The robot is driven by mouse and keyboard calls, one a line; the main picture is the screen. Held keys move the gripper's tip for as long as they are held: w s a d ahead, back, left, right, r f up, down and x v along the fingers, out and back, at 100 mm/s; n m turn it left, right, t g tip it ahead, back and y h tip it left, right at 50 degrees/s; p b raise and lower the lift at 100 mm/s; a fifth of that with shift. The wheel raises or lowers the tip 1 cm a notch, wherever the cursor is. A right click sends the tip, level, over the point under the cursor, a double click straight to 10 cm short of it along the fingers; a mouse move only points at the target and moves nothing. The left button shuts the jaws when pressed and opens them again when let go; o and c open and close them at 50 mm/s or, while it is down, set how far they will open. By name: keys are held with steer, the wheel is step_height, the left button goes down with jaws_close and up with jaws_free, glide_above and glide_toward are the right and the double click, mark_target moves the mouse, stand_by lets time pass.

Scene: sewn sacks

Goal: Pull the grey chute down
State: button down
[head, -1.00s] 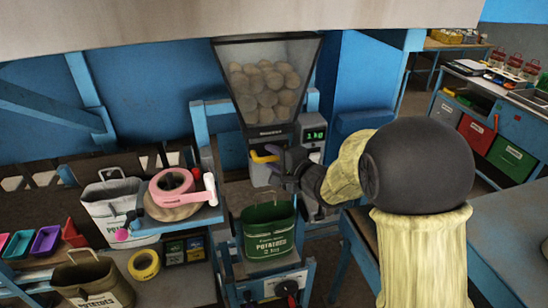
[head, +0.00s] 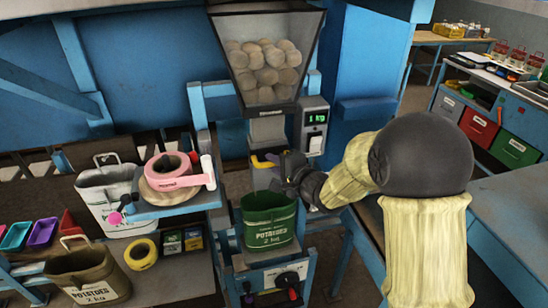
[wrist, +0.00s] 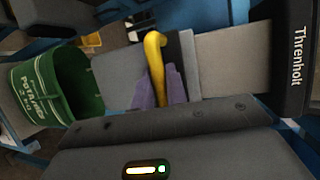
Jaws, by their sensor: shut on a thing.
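The grey chute (head: 262,178) hangs below the hopper (head: 268,75) of potatoes, its lower end just above the open green sack (head: 268,222). A yellow handle (head: 262,162) sticks out from its front. My gripper (head: 285,165) is at this handle. In the wrist view, the purple fingers of my gripper (wrist: 160,88) are shut on the yellow handle (wrist: 154,55). The grey chute (wrist: 112,80) lies behind them, and the green sack (wrist: 60,85) is at left. A length of grey neck (wrist: 232,58) shows between the handle plate and the dark hopper bottom.
A white sack (head: 105,195), a brown sack (head: 88,275) and yellow tape (head: 141,254) are further left.

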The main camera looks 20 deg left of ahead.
steer(key=b, duration=0.4)
glide_toward(264, 181)
steer(key=x, duration=0.5)
steer(key=c, duration=1.5)
jaws_free()
steer(key=shift+f, duration=0.1)
steer(key=shift+o, duration=0.5)
steer(key=b+v, duration=0.3)
steer(key=v, duration=1.4)
steer(key=shift+d, duration=0.2)
